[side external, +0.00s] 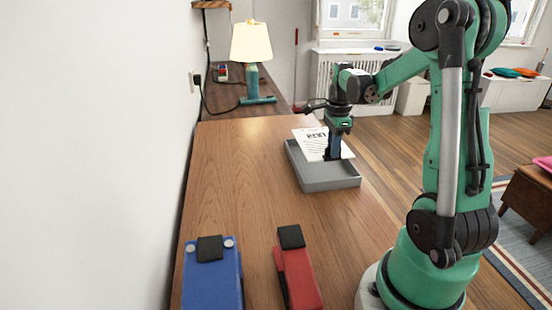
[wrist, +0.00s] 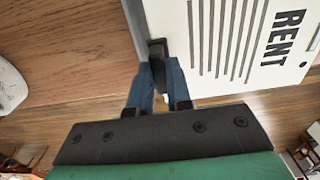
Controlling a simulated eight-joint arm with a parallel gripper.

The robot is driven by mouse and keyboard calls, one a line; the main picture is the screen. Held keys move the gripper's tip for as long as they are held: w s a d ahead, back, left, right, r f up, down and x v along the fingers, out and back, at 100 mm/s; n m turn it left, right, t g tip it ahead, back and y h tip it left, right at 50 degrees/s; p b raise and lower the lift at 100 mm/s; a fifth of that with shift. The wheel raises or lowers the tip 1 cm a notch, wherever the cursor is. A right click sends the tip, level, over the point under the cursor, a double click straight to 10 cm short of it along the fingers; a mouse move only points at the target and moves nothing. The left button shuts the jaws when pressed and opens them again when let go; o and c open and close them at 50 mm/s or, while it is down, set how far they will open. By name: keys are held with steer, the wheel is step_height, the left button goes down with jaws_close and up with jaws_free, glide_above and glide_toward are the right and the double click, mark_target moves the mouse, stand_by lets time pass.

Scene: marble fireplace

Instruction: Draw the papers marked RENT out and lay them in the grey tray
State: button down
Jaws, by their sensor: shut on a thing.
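The white papers marked RENT (side external: 312,140) are held at one edge by my gripper (side external: 333,156), over the grey tray (side external: 330,185). In the side view they lie tilted across the tray's far part; I cannot tell whether they touch its floor. In the wrist view the RENT lettering and black lines show on the papers (wrist: 265,75). My gripper's blue fingers (wrist: 158,64) are shut at their edge, on a small black piece there. A strip of the tray's grey wall (wrist: 132,18) shows to the left of the papers.
A blue file (side external: 212,285) and a red file (side external: 300,285), each with a black piece on top, are at the table's near end. A lit lamp (side external: 252,60) stands beyond the far end. The wooden table (side external: 235,165) is clear left of the tray.

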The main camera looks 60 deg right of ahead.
steer(key=shift+f, duration=3)
steer(key=c, duration=0.7)
jaws_free()
steer(key=shift+c, duration=0.2)
steer(key=shift+r, duration=0.1)
steer(key=shift+r, duration=3.95)
steer(key=w+a+r+n+t, duration=0.1)
steer(key=a+n+t, duration=0.2)
steer(key=a+n, duration=0.9)
steer(key=w+a+r+n+t, duration=0.1)
steer(key=a+n+t, duration=0.3)
steer(key=a+n, duration=0.8)
steer(key=r+n, duration=0.1)
steer(key=n, duration=0.2)
steer(key=shift+r, duration=0.25)
